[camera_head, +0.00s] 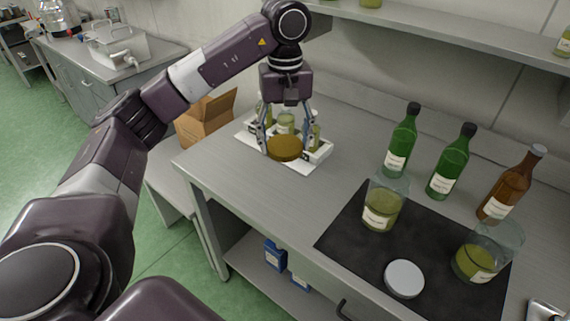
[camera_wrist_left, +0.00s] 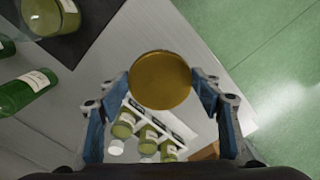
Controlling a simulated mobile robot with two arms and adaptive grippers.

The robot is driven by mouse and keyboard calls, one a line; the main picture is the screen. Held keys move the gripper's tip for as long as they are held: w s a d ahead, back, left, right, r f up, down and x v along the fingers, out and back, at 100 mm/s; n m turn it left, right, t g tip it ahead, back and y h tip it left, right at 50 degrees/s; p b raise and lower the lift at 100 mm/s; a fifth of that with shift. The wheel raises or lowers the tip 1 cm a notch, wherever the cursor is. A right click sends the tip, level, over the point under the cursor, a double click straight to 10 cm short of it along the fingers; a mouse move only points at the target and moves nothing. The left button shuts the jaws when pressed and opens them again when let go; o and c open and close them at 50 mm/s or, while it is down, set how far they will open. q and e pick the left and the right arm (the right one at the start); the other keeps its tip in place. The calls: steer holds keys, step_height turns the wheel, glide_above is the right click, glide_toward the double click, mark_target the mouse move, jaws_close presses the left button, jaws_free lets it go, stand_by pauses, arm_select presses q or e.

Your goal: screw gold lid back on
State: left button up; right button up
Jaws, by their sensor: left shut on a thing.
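My left gripper (camera_head: 286,138) is shut on the gold lid (camera_head: 284,148), held flat above the white rack at the back left of the bench. The lid also shows between both fingers in the left wrist view (camera_wrist_left: 160,80). Two wide glass jars with green contents stand on the black mat: a left jar (camera_head: 380,212) and a right jar (camera_head: 474,262). No lid shows on either. A silver-white lid (camera_head: 404,279) lies on the mat between them, towards the front. My right gripper is out of view.
The white rack (camera_head: 322,153) holds several small jars under my left gripper. Two green bottles (camera_head: 401,142) (camera_head: 452,165) and a brown bottle (camera_head: 509,187) stand behind the mat (camera_head: 345,241). Bare bench lies between rack and mat. A shelf (camera_head: 460,35) overhangs the back. A cardboard box (camera_head: 205,118) stands left.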

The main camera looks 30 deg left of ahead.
arm_select(q)
steer(key=shift+r, duration=0.9)
steer(key=s+d+f+m, duration=0.8)
steer(key=s+d+f, duration=0.1)
steer(key=s+d, duration=0.4)
steer(key=shift+s+f+m, duration=0.25)
steer(key=shift+s+m, duration=0.15)
steer(key=shift+s, duration=0.45)
